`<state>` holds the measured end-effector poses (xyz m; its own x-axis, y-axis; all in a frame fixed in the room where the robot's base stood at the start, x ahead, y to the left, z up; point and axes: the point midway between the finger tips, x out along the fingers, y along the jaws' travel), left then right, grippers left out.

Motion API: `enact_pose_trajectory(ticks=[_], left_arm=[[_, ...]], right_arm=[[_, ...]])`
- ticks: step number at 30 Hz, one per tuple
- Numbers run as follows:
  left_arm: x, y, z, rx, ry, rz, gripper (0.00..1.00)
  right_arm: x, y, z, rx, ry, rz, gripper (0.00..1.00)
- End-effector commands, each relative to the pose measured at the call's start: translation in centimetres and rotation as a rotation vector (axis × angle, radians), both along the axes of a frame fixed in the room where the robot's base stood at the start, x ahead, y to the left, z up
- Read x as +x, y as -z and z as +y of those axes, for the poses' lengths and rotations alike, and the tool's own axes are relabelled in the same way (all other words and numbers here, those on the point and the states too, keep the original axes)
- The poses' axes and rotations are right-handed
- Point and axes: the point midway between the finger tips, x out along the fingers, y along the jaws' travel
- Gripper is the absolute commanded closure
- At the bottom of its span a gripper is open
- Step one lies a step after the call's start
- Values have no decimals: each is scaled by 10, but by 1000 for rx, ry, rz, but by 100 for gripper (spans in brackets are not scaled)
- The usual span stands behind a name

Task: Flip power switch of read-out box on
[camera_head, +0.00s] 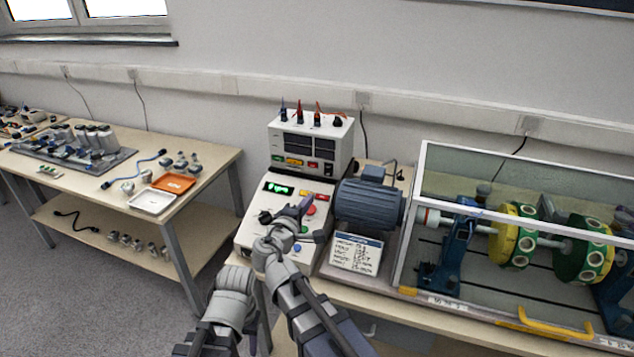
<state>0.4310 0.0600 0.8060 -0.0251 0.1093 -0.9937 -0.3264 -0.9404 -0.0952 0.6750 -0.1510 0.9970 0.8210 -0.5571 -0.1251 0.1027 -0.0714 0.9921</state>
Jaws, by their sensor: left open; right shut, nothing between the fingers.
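The read-out box (311,148) is the light grey upper unit with dark display rows, standing behind a sloped console. A small black rocker switch (328,169) sits at the lower right of its front; its position is too small to tell. My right gripper (304,206) is shut and empty, over the sloped console, in front of and below the read-out box and apart from the switch. My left gripper (252,338) is low at the front, mostly hidden by its own wrist, open and away from the box.
The sloped console (257,206) has a green display and red buttons. A blue-grey motor (369,204) stands close on its right, with a label card (357,254) in front. A clear-walled rotor enclosure (440,160) is further right. A side table (215,160) with trays stands left.

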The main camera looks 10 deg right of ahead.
Motion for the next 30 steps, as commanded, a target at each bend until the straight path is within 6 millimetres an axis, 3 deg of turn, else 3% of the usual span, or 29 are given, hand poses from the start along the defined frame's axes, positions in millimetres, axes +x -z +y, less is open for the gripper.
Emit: enact_pose_trajectory(ticks=[14, 30], left_arm=[[0, 1, 0, 0, 0, 0, 50], [0, 14, 0, 0, 0, 0, 50]], right_arm=[[8, 1, -3, -4, -2, -1, 100], [92, 14, -60, -3, 1, 0, 100]])
